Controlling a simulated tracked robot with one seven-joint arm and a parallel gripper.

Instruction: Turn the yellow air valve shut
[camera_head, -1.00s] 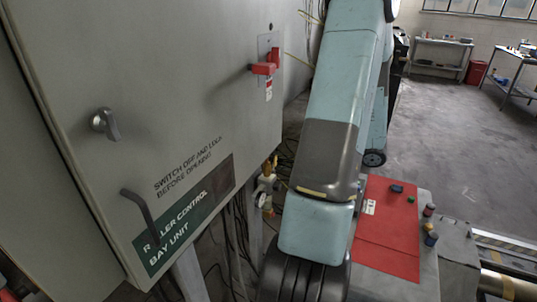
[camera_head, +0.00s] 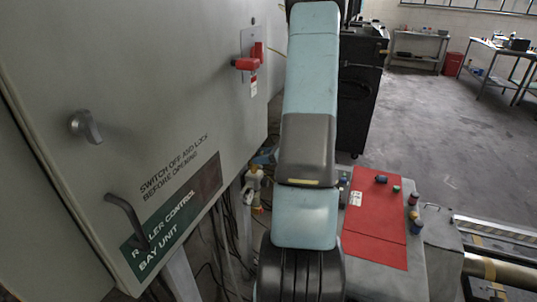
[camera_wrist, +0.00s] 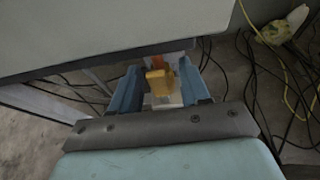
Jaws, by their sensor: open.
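My gripper (camera_wrist: 158,67) is open, with one blue finger on each side of the yellow handle. I cannot tell whether either finger touches it. A pale fitting with yellow parts (camera_head: 254,184) shows below the cabinet in the head view; I cannot tell whether it belongs to the valve. My arm hides my gripper in the head view.
The grey control cabinet (camera_head: 205,120) stands at left, with a red switch (camera_head: 247,63) and a protruding handle (camera_head: 127,218). Its lower edge is close beyond my fingers in the wrist view. Cables (camera_wrist: 255,85) lie on the floor. A red-topped console (camera_head: 378,225) stands at right.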

